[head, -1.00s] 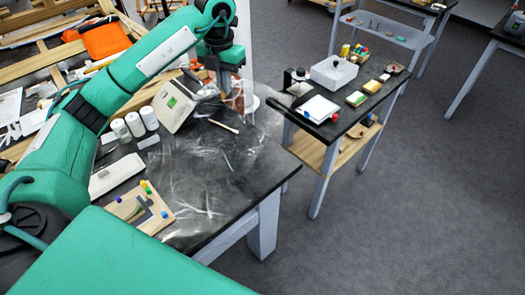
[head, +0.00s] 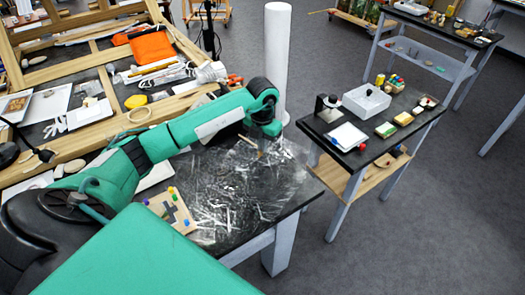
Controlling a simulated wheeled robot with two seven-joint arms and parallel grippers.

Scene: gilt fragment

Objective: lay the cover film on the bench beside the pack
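The cover film, a clear crinkled sheet (head: 235,197), lies spread over the dark bench (head: 205,243) in the head view. Its far part reaches up to my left gripper (head: 262,143). The gripper points down at the far right part of the bench, beside the white column. The wrist hides most of its fingers, so I cannot tell whether they are open or hold the film's edge. I cannot make out the pack; my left forearm covers the bench behind the film. My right gripper is not in view.
A wooden board with coloured pegs (head: 170,210) lies at the bench's near left. A white column (head: 278,60) rises behind the gripper. A side table (head: 340,165) with a white box (head: 367,101) stands to the right across a gap. Cluttered wooden framing fills the left.

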